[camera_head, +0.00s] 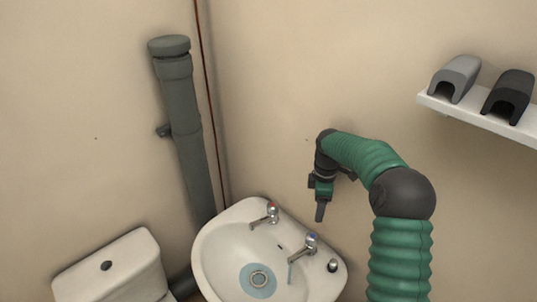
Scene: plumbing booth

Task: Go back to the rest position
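My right arm, in green sleeves with dark joints, comes in from the lower right. Its gripper (320,213) points down in front of the wall, above the back right of the white sink (208,262) in this view. The fingers show as one narrow dark shape, so I cannot tell if they are apart. No held object shows at the fingertips. My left gripper is not in view.
The sink has a red-marked tap (271,212) and a blue-marked tap (311,243), with a bluish stream below the latter. A toilet cistern (115,270), grey pipe (185,130) and shelf (465,118) with two hollow blocks stand around.

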